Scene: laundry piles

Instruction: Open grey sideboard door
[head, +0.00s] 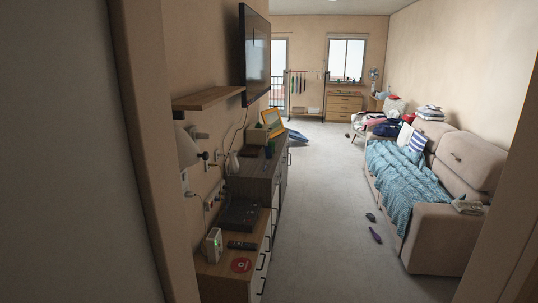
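A dark grey sideboard (281,175) stands along the left wall, beyond a lower wooden cabinet. Its front faces right, toward the open floor, and I see it at a steep angle. A small handle (290,158) shows near its far end. Its doors look shut, but the angle hides most of the front. My gripper is not in view.
The doorway frame (150,150) is close on the left. The wooden cabinet (230,272) with white fronts and black handles stands nearest. A beige sofa (437,235) lines the right. Dark small items, including a purple one (375,235), lie on otherwise clear central floor.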

